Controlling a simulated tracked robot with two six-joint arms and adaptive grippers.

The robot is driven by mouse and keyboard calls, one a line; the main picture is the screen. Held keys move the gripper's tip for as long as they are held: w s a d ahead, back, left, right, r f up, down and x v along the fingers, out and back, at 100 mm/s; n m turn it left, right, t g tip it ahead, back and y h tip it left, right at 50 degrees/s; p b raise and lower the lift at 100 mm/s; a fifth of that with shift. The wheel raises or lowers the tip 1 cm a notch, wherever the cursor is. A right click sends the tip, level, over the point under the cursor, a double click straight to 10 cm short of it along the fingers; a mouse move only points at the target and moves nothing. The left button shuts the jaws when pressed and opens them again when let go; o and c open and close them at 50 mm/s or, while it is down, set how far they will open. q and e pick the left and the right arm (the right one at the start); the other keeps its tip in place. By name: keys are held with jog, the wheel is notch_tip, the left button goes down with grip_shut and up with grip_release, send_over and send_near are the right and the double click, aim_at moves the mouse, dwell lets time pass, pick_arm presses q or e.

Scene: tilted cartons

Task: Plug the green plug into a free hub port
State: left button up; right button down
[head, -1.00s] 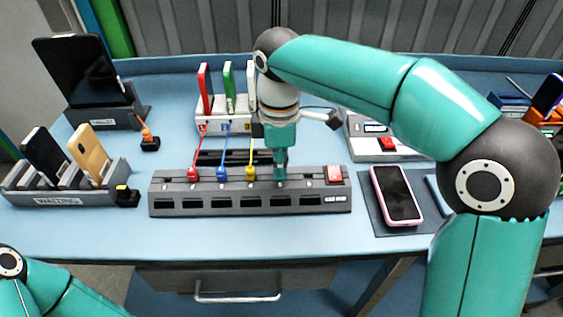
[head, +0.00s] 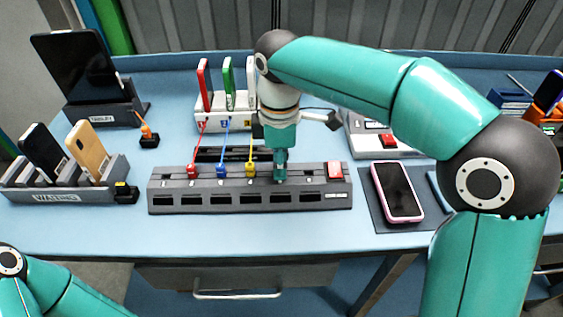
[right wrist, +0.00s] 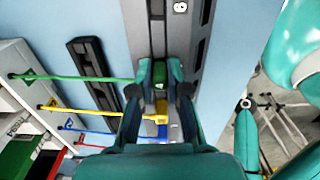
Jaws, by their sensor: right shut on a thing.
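The hub (head: 215,198) is a long grey strip on the bench. Red (head: 192,171), blue (head: 221,170) and yellow (head: 250,170) plugs stand in its top, left of my right gripper. My right gripper (head: 281,172) points down at the hub's top, right of the yellow plug. In the right wrist view it is shut on the green plug (right wrist: 160,74), whose green cable (right wrist: 75,78) runs left. The plug's lower end is hidden, so I cannot tell whether it is seated in a port. My left gripper is out of view.
A white charger box (head: 217,122) with upright devices stands behind the hub. A pink-edged phone (head: 398,191) lies on a mat to the right. The waiting rack (head: 60,192) and tablet stand (head: 105,116) are at the left. The front bench strip is clear.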

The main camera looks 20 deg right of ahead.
jog(key=c, duration=0.7)
grip_release()
jog(key=shift+o, duration=0.2)
jog(key=shift+w, duration=0.1)
notch_tip(320, 180, up, 7)
jog(key=p, duration=0.7)
dwell(0.5)
